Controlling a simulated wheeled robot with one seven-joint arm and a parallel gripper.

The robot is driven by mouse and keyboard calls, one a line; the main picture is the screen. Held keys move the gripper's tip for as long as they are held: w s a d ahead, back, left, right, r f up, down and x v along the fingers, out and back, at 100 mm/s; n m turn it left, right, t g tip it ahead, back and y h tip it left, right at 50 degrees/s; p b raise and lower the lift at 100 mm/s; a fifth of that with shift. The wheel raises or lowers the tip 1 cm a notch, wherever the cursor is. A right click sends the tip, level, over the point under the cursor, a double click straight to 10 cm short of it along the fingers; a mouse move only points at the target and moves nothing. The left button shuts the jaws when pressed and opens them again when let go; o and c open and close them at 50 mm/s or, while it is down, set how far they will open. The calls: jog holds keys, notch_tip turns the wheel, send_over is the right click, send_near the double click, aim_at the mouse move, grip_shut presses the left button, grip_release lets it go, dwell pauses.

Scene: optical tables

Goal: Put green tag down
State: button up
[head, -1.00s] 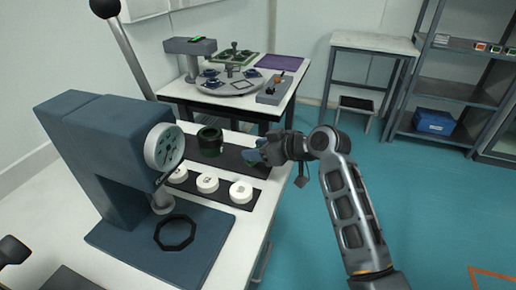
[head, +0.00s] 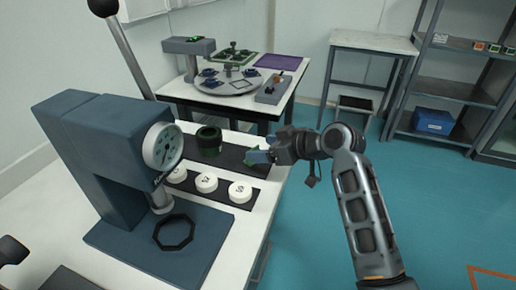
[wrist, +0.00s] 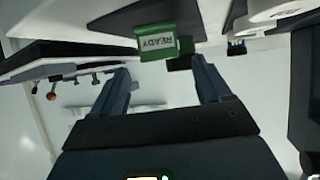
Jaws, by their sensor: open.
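The green tag (head: 248,163), marked "READY", is on the dark mat (head: 229,155) on the near table, close to its right edge. It also shows in the wrist view (wrist: 157,42), ahead of the fingertips and between their lines. My gripper (head: 260,156) is open and empty, just right of the tag in the head view. In the wrist view its two fingers (wrist: 162,72) are spread wide with a gap between them and the tag. In the head view the fingers partly hide the tag's right side.
A dark green cylinder (head: 209,141) stands on the mat left of the tag. Several white numbered discs (head: 240,191) sit on a dark strip in front. A blue-grey press (head: 105,150) with a gauge stands at left. A second table (head: 291,92) is behind.

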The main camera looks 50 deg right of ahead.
jog(key=v, duration=0.9)
jog(key=s+a+f+m+h, duration=0.2)
jog(key=s+a+f+h, duration=0.1)
jog(key=s+a+f, duration=0.65)
jog(key=s+a+r+n+t+y, duration=0.1)
jog(key=s+a+r, duration=0.5)
jog(key=s+a, duration=0.7)
jog(key=shift+s+a+r+t+y, duration=0.2)
jog(key=shift+s+t+y, duration=0.55)
jog(key=shift+s, duration=0.85)
